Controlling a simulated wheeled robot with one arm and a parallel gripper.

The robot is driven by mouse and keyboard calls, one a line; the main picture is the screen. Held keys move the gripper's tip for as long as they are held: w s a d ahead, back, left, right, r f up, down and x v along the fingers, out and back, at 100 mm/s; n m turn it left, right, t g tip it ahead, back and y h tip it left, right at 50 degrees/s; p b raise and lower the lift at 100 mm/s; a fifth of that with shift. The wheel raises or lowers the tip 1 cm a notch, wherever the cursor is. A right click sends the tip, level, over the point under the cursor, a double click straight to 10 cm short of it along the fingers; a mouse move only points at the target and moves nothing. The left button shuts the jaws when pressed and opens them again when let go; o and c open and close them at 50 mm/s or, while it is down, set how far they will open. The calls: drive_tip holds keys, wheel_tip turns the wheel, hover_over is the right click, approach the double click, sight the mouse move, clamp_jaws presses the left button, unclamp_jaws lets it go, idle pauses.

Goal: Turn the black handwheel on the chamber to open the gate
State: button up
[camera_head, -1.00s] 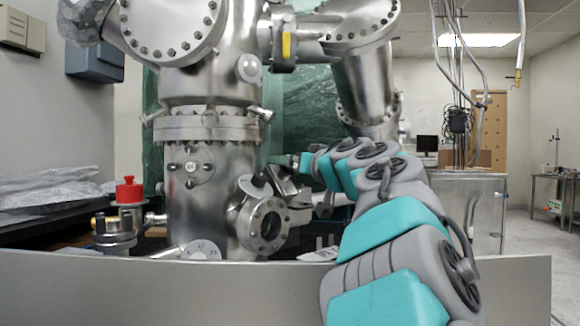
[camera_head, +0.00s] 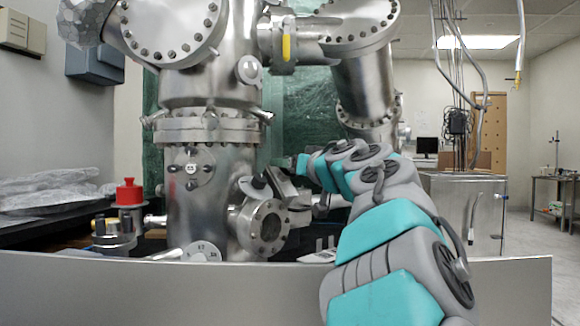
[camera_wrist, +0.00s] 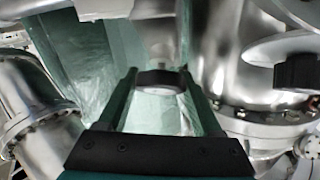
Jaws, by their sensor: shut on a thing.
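The steel chamber (camera_head: 213,215) stands upright left of centre in the head view. My arm reaches forward along its right side, and my gripper's teal end ends close to the column. The fingertips are too small to make out there. In the wrist view my gripper (camera_wrist: 159,74) has its two teal fingers on either side of a short, dark curved piece. I take this to be the rim of the black handwheel (camera_wrist: 160,79), and the gripper is shut on it. The rest of the wheel is hidden. The gate itself cannot be made out.
A round flanged port (camera_head: 265,226) with a black knob juts out from the chamber, near my arm. A red-capped fitting (camera_head: 130,192) stands at left. A steel cabinet (camera_head: 465,205) stands at right. The wrist view shows a black block (camera_wrist: 297,71) at right.

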drive_tip(key=c, duration=0.4)
drive_tip(key=shift+c, duration=0.2)
drive_tip(key=shift+r+p, duration=0.15)
drive_tip(key=shift+p, duration=0.45)
